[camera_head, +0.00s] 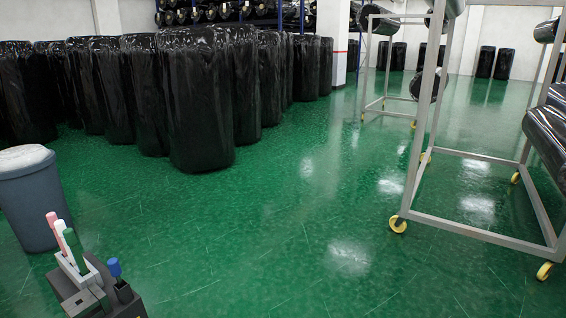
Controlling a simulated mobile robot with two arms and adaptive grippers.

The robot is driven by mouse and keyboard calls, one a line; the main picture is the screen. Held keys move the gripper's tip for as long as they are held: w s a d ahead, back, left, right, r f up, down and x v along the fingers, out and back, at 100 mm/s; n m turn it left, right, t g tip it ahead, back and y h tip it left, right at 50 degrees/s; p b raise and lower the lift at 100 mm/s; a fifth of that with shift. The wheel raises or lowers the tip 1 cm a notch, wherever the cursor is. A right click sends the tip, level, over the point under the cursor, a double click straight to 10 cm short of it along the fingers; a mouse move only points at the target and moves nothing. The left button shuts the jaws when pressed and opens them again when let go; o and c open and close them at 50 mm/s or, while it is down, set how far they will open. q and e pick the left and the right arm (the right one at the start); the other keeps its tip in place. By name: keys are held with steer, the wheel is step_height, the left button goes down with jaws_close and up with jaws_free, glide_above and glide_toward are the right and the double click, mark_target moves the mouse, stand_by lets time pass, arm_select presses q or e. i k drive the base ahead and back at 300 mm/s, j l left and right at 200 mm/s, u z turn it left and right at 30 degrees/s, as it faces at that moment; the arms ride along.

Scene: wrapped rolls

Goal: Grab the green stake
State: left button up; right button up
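The green stake (75,246) stands slightly tilted in a grey and black holder (86,304) at the lower left of the head view. A white stake (61,232) and a pink-topped stake (52,219) stand close behind it in the same row. A blue-topped stake (115,270) stands apart to the right in a dark slot. The lower ends of the stakes are hidden in the holder. Neither of my grippers shows in this view.
A grey bin (33,202) stands just behind the holder, at the left edge. Several black wrapped rolls (195,100) stand upright behind it. A wheeled metal rack (465,232) holding rolls stands at the right. The green floor (300,225) between is clear.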

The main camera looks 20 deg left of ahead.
mark_target(70, 238)
steer(key=i+j+u, duration=0.15)
steer(key=u, duration=0.35)
steer(key=i+u, duration=0.5)
steer(key=i+l+u, duration=0.1)
steer(key=u, duration=0.4)
steer(key=i+l+u, duration=0.2)
steer(key=u, duration=0.25)
steer(key=i, duration=0.1)
